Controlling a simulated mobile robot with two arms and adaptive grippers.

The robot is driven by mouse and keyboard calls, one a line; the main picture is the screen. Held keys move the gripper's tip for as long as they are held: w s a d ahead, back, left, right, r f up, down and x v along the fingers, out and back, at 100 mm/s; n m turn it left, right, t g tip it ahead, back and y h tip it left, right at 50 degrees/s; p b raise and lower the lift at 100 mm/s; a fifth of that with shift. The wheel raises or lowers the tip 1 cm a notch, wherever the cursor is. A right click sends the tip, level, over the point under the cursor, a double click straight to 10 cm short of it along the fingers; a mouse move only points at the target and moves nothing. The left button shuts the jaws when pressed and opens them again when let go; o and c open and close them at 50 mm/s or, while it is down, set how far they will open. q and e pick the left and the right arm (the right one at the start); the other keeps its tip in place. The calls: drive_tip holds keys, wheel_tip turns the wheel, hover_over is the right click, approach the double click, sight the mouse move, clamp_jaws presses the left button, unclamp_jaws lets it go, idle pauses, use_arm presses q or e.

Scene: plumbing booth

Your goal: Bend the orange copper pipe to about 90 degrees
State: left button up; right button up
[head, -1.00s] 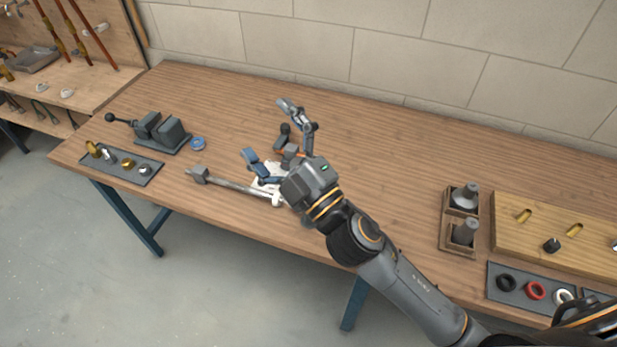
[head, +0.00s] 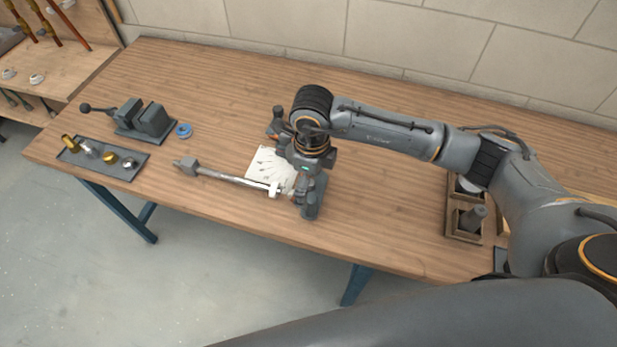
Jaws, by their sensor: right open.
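My right gripper (head: 307,190) is open and points down over the middle of the bench, at the right end of a long grey lever (head: 232,179). The lever has a block at its left end and a pale metal fitting at its right end. The orange copper pipe is mostly hidden under my gripper and wrist. Only small orange bits show, one beside a dark knob-like part (head: 277,122). I cannot tell the pipe's bend, or whether a finger touches it. My left gripper is out of view.
A white sheet with drawings (head: 268,165) lies beside the lever. A vise (head: 146,120), a blue ring (head: 184,130) and a dark tray (head: 126,171) of fittings are at the left. A wooden holder (head: 452,222) stands at the right, partly behind my arm. The back middle is clear.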

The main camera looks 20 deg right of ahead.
sight(310, 198)
drive_tip(key=shift+f+b, duration=0.6)
drive_tip(key=shift+f, duration=0.5)
drive_tip(key=shift+f+b, duration=1.6)
drive_tip(key=shift+f, duration=1.3)
drive_tip(key=shift+a, duration=0.1)
drive_tip(key=c, duration=1.3)
drive_tip(key=shift+w+a+m+b, duration=0.15)
drive_tip(key=shift+a+m+b, duration=0.15)
drive_tip(key=shift+a+m, duration=0.7)
drive_tip(key=shift+a, duration=0.3)
